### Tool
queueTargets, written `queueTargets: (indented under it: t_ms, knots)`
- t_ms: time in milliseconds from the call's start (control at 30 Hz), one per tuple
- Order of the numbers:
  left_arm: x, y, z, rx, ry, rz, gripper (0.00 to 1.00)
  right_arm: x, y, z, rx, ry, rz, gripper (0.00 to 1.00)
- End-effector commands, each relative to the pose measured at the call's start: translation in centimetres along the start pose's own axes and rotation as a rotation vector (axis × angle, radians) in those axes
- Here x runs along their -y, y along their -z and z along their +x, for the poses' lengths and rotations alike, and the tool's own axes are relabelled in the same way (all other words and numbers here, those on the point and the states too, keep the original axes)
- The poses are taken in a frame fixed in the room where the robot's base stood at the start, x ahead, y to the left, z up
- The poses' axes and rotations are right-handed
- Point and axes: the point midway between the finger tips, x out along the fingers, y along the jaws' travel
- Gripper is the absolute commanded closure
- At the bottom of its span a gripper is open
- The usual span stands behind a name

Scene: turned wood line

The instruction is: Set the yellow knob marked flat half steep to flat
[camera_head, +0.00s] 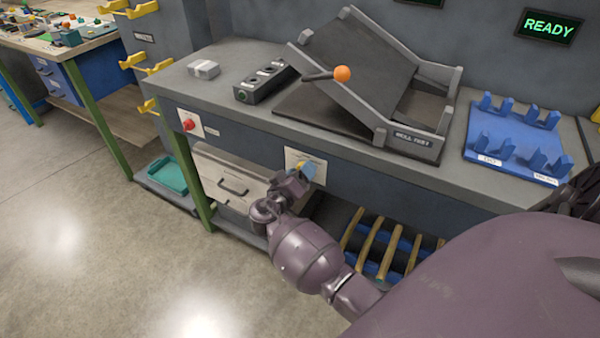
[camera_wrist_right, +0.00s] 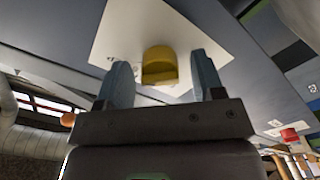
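The yellow knob (camera_wrist_right: 160,66) sits on a white plate (camera_wrist_right: 140,28) on the bench's front panel. In the head view the plate (camera_head: 291,156) is partly covered by my right gripper. My right gripper (camera_head: 311,168) is at the plate. In the right wrist view the two blue-grey fingers of the right gripper (camera_wrist_right: 160,58) are spread apart, one on each side of the knob, with gaps between them and it. The plate's marks are too small to read, so I cannot tell the knob's setting. My left gripper is not in view.
A red knob (camera_head: 188,124) is on another plate to the left. Above, the bench top (camera_head: 222,82) carries a tilted ramp with an orange ball-ended lever (camera_head: 342,74) and a blue rack (camera_head: 510,138). A screen reads READY (camera_head: 549,27).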

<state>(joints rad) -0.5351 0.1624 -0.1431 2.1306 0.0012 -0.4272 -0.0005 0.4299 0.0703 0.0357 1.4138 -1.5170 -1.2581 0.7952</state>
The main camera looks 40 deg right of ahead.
Motion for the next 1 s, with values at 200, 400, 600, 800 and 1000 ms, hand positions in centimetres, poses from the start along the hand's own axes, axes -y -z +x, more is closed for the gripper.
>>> queueTargets:
  t_ms: [200, 400, 600, 800, 1000]
  knots:
    - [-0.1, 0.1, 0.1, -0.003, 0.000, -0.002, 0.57, 0.0, 0.0, 0.0, 0.000, 0.000, 0.000, 0.72]
    - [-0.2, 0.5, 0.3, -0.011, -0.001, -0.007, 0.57, 0.0, 0.0, 0.0, 0.000, 0.000, -0.002, 0.86]
    - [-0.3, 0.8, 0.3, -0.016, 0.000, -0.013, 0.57, 0.0, 0.1, 0.0, 0.000, 0.000, -0.038, 0.86]
    - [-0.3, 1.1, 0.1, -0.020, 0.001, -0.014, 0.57, -0.1, 0.1, 0.0, 0.000, -0.001, -0.145, 0.86]
    - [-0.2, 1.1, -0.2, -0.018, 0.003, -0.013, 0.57, -0.1, 0.2, 0.0, -0.001, -0.001, -0.316, 0.86]
